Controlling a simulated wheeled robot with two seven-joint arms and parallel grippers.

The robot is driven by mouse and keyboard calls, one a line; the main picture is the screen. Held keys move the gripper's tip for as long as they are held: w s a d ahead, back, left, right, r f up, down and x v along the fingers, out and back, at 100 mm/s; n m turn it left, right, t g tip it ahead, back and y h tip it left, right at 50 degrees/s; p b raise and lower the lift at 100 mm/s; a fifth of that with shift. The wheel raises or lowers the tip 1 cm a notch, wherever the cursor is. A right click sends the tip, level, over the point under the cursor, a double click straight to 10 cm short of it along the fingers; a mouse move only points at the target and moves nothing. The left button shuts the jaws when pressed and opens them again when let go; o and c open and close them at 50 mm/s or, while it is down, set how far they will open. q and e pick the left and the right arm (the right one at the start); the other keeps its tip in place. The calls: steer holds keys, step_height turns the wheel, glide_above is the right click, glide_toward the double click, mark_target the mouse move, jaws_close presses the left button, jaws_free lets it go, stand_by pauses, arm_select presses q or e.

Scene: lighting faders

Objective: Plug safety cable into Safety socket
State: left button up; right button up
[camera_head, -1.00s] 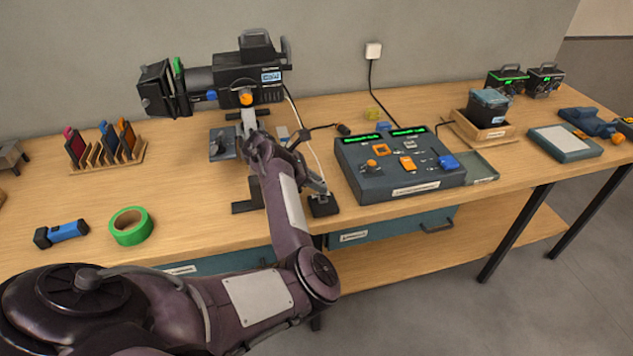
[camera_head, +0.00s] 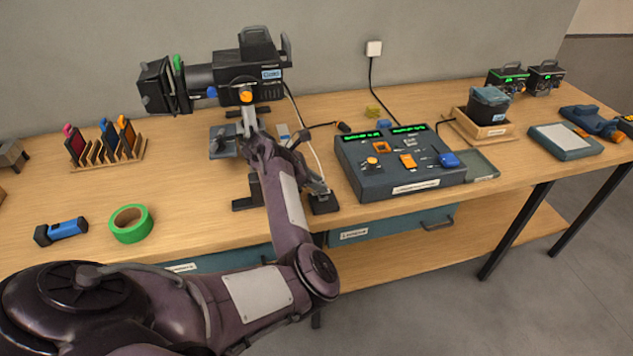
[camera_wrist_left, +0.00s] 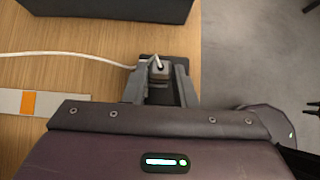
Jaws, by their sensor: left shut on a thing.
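My left gripper (camera_head: 318,189) is at the front edge of the bench, left of the console. In the left wrist view its fingers (camera_wrist_left: 159,76) are shut on a grey plug (camera_wrist_left: 154,72), the end of the white safety cable (camera_wrist_left: 70,56). The cable (camera_head: 306,131) comes down from the lamp in the head view. A dark block (camera_head: 325,206) stands on the bench right under the gripper. I cannot tell whether the plug touches it or is seated in it. No Safety socket label is readable. My right gripper is not in view.
The console (camera_head: 400,187) with faders and green displays stands just right of the gripper. The lamp (camera_head: 230,80) on its stand is behind my arm. Green tape (camera_head: 131,235) and a blue torch (camera_head: 62,231) lie at left. The front-left bench is mostly clear.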

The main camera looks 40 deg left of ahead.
arm_select(q)
steer(key=shift+f, duration=0.5)
stand_by(0.6)
steer(key=o, duration=1.1)
steer(key=b+v, duration=0.1)
steer(key=v, duration=0.6)
steer(key=shift+s+a+r, duration=0.15)
steer(key=shift+a+r, duration=0.05)
steer(key=shift+r, duration=0.1)
